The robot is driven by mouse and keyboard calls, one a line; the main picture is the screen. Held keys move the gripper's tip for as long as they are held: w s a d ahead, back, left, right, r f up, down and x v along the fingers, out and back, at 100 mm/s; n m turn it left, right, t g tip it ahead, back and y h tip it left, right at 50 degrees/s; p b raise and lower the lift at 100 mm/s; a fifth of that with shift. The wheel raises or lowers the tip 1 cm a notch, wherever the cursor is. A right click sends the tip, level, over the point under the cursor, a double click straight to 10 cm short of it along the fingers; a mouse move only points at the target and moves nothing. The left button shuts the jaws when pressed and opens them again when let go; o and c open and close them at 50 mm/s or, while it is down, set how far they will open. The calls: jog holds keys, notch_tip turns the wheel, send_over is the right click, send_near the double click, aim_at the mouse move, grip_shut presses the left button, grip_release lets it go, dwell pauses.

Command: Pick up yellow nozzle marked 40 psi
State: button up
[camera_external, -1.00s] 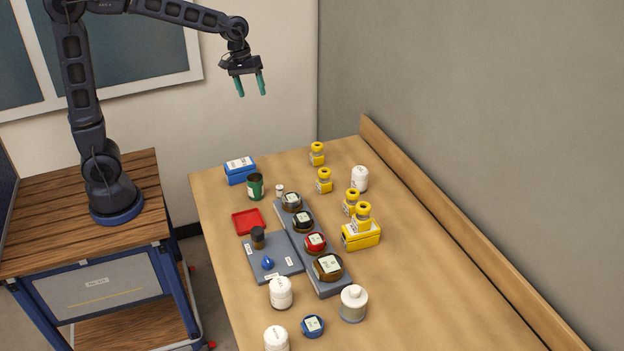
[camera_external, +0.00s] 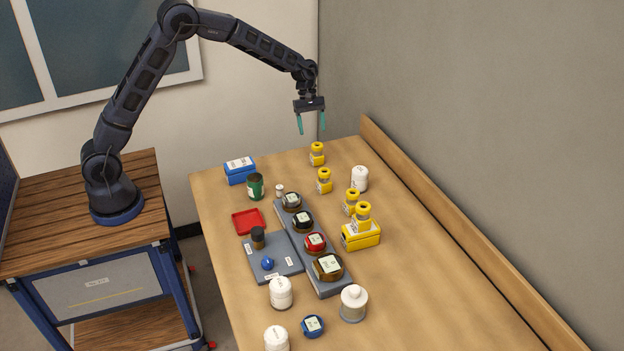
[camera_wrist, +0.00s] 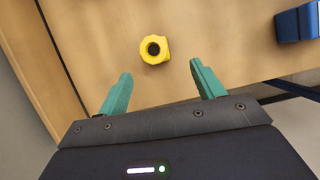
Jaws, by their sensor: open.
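Several yellow nozzles stand upright on the wooden table: one at the far end (camera_external: 317,154), one nearer (camera_external: 324,181), one further along (camera_external: 352,202), and one (camera_external: 362,216) on top of a yellow box. Their pressure markings are too small to read. My gripper (camera_external: 311,123) is open and empty in the air above the far end of the table. In the wrist view, one yellow nozzle (camera_wrist: 154,50) shows from above, ahead of and between the open teal fingertips (camera_wrist: 160,82), apart from them.
A white jar (camera_external: 360,179) stands right of the nozzles. A blue box (camera_external: 240,171) and green can (camera_external: 255,187) are to the left. A grey rack (camera_external: 327,285) with several gauges lies in the middle. A raised wooden edge (camera_external: 450,230) runs along the right wall.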

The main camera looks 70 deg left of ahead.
aim_at(317, 154)
jog(key=shift+n, duration=0.3)
jog(key=shift+w+a+x, duration=0.1)
jog(key=shift+w+x, duration=0.05)
jog(key=shift+x, duration=1.85)
jog(key=shift+w+a+x, duration=0.1)
jog(key=shift+w+x, duration=0.05)
jog(key=shift+x, duration=1.9)
jog(key=shift+w+x, duration=0.15)
jog(key=shift+x, duration=1.85)
jog(key=c, duration=1.2)
